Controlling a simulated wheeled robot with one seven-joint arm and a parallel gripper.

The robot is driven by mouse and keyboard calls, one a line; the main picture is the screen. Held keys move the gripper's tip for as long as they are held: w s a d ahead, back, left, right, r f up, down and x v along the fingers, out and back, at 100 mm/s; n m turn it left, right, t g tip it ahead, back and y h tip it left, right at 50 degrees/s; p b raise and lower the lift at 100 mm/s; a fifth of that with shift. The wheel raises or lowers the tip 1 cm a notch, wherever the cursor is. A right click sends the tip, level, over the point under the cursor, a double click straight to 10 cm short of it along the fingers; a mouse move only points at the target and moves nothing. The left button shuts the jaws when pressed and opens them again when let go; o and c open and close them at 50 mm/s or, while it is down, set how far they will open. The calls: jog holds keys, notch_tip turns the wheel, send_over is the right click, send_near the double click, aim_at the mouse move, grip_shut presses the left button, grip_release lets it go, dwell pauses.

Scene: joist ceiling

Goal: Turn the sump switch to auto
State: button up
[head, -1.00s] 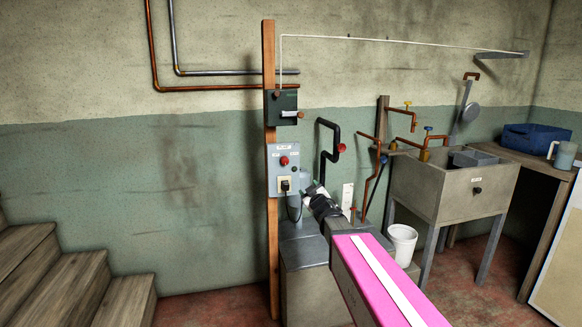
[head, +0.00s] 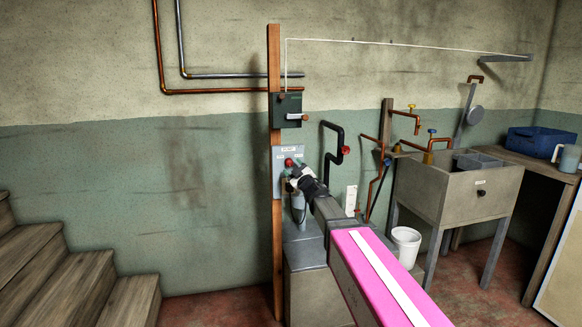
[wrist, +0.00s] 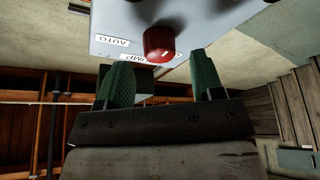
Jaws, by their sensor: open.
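The sump switch is a red knob (head: 289,162) on a grey panel (head: 279,184) fixed to the wooden post. In the wrist view the red knob (wrist: 158,43) stands out from the panel (wrist: 196,20). An AUTO label (wrist: 112,41) lies to its left there, and a partly hidden SUMP label (wrist: 140,59) lies just below it. My gripper (wrist: 162,78) is open, its two green fingers apart and empty. The knob appears just beyond the gap between the fingertips. In the head view my gripper (head: 295,170) is close to the knob and covers part of the panel.
A dark box with a lever (head: 286,110) is above the panel. A black pipe with a red end (head: 333,150) is to the right. Wooden stairs (head: 60,270) are at left.

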aim_at(289, 163)
jog(key=shift+x, duration=1.35)
jog(key=c, duration=0.9)
jog(key=shift+m+h, duration=0.3)
jog(key=shift+m, duration=0.2)
jog(key=m+t+h, duration=0.1)
jog(key=m, duration=0.2)
jog(key=m+t+h, duration=0.1)
jog(key=m, duration=0.2)
jog(key=shift+s+a+f+m+t, duration=0.1)
jog(key=shift+a+m+t, duration=0.05)
jog(key=shift+m+t, duration=0.2)
jog(key=m+h, duration=0.2)
jog(key=m, duration=0.2)
jog(key=m+t+h, duration=0.1)
jog(key=m+h, duration=0.2)
jog(key=m, duration=0.2)
jog(key=shift+a, duration=0.1)
jog(key=shift+m+h, duration=0.3)
jog(key=shift+m, duration=0.15)
jog(key=o, duration=0.9)
jog(key=shift+s, duration=0.1)
